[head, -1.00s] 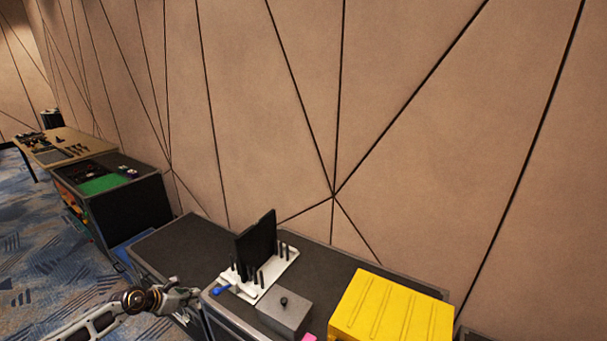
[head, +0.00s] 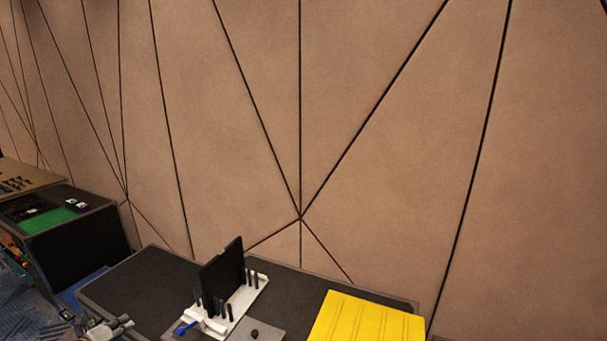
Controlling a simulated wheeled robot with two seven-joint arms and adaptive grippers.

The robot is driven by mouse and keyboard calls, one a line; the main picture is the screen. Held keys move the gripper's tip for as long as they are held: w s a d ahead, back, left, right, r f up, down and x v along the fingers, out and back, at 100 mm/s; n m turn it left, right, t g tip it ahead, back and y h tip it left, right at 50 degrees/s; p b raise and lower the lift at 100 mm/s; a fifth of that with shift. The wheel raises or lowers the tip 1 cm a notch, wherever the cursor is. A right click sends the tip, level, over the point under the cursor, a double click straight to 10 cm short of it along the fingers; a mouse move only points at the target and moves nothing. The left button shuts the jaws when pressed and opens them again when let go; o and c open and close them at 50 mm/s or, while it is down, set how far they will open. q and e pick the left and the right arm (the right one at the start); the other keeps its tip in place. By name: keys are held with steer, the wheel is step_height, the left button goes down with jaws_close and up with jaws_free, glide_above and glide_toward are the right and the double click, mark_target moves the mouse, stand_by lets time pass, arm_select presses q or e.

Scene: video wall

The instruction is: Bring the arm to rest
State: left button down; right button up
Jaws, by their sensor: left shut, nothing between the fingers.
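My left gripper (head: 110,326) shows at the lower left of the head view, shut and empty. It is beside the left front part of the dark-topped cabinet (head: 140,283), apart from the things on it. Most of my left arm is below the frame. My right gripper is out of view.
A white rack (head: 246,296) with a black upright panel (head: 222,277) and several dark pegs stands on the cabinet. A blue item (head: 186,328), a grey box (head: 262,331) and a yellow case (head: 366,320) are near it. A panelled wall (head: 380,130) closes the back.

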arm_select(q)
steer(key=s+a+f+n+g+y, duration=0.1)
steer(key=s+a+f+n+y, duration=0.25)
steer(key=a+f+n, duration=0.3)
steer(key=s+a+f+n+g+y, duration=0.1)
steer(key=s+a+f+n+y, duration=0.1)
steer(key=s+a+f+n, duration=0.4)
steer(key=s+d+f+n+g, duration=0.2)
steer(key=s+f+n, duration=0.1)
steer(key=s+f, duration=0.5)
steer(key=s+d+f+n+g, duration=0.2)
steer(key=s+f+n, duration=0.3)
steer(key=f, duration=0.5)
steer(key=s+d+f+n+g+h+b, duration=0.1)
steer(key=s+d+f+n+g, duration=0.1)
steer(key=s+d+f, duration=0.85)
steer(key=s+d+f+n+g+h+b, duration=0.1)
steer(key=s+d+f+g+h, duration=0.15)
steer(key=s+d+f, duration=0.85)
steer(key=s+d, duration=0.5)
steer(key=d, duration=0.4)
steer(key=s+d+g+h, duration=0.1)
steer(key=s+d, duration=0.3)
steer(key=d, duration=0.6)
steer(key=shift+s+d+r+n, duration=0.15)
steer(key=shift+s+n, duration=0.25)
steer(key=shift+n, duration=0.05)
